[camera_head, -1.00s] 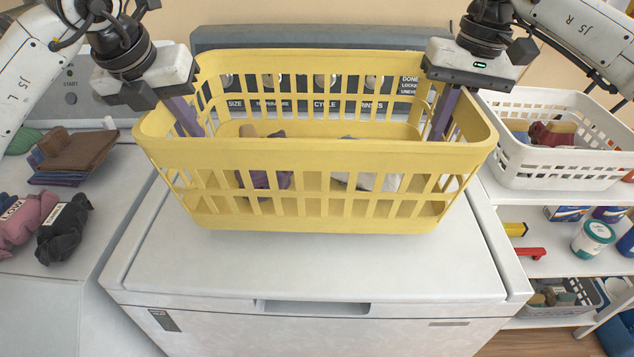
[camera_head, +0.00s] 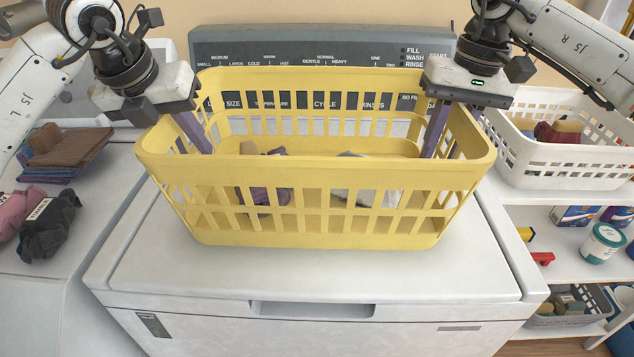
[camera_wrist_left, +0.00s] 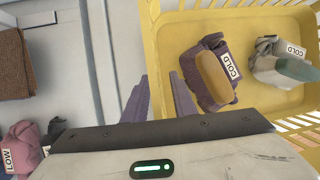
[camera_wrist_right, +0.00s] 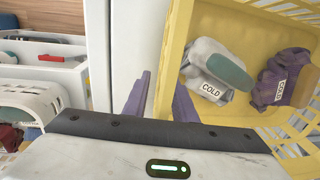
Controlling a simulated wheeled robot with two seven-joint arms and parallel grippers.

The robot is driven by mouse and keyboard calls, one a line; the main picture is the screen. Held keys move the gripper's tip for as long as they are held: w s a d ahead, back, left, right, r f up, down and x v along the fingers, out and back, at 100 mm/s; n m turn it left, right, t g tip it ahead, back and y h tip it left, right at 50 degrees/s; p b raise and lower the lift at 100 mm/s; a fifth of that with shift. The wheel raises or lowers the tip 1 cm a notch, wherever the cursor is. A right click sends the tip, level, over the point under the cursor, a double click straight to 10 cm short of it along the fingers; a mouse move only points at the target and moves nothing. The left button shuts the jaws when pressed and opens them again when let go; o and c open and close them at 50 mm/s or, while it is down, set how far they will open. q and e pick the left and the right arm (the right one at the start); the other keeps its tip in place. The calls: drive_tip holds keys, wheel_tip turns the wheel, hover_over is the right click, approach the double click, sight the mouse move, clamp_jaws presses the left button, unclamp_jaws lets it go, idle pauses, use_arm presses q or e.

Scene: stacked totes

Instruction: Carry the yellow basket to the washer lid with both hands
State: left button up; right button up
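The yellow basket (camera_head: 320,172) is over the white washer lid (camera_head: 180,270), upright and roughly level. I cannot tell whether its bottom touches the lid. It holds purple cloth (camera_wrist_left: 212,75) and white-and-green cloth (camera_wrist_right: 215,70), both with COLD labels. My left gripper (camera_head: 193,133) has its purple fingers on both sides of the basket's left wall, as the left wrist view (camera_wrist_left: 162,98) shows. My right gripper (camera_head: 436,130) straddles the right wall in the same way, also in the right wrist view (camera_wrist_right: 160,98). Both look shut on the basket's walls.
The washer control panel (camera_head: 320,50) stands behind the basket. A white basket (camera_head: 560,170) sits on shelves at the right, with jars and boxes below. Folded brown cloth (camera_head: 68,145) and rolled clothes (camera_head: 50,225) lie on the left surface. The lid's front strip is clear.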

drive_tip(key=shift+r, duration=0.2)
use_arm(q)
drive_tip(key=v, duration=1.2)
use_arm(e)
wheel_tip(320, 180, up, 12)
drive_tip(key=d, duration=0.1)
drive_tip(key=shift+d+f, duration=0.15)
use_arm(q)
drive_tip(key=shift+w+r, duration=0.1)
